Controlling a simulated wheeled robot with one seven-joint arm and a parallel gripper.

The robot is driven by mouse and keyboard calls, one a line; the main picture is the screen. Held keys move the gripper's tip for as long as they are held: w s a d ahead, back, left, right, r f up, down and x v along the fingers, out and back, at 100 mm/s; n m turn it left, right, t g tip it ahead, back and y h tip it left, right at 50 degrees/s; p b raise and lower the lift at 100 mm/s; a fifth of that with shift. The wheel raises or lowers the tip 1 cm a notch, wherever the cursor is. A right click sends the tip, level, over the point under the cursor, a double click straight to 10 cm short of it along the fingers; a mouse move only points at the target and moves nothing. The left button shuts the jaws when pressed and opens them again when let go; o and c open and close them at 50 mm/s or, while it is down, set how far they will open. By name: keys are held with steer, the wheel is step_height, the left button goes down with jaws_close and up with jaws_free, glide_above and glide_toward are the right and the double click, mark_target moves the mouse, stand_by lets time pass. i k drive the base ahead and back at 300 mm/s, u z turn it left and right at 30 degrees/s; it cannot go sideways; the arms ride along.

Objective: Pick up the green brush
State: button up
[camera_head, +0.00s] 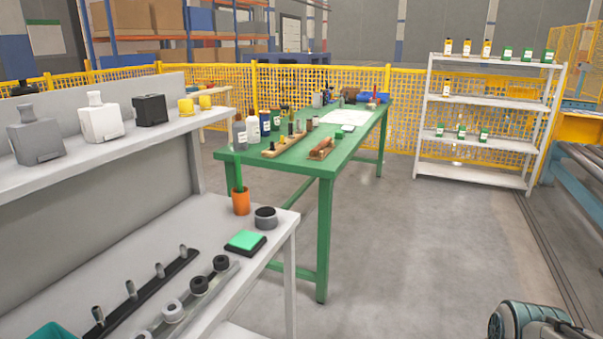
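A slim green upright thing (237,176), which looks like the green brush, stands in an orange cup (241,202). The cup is on the lower white shelf of the bench at the left, near its far right corner. The thing's upper part overlaps the green table behind it in the picture, and its lower end is hidden inside the cup. My gripper is not in view.
A dark round container (265,218) and a green-topped pad (245,241) sit near the cup. The upper shelf (150,137) overhangs at the left. A green table (290,163) with bottles stands behind. Open floor (420,250) lies right. A grey-teal rounded part shows bottom right.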

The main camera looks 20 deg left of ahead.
mark_target(239, 176)
steer(key=u, duration=0.25)
steer(key=i, duration=0.65)
steer(key=u, duration=0.6)
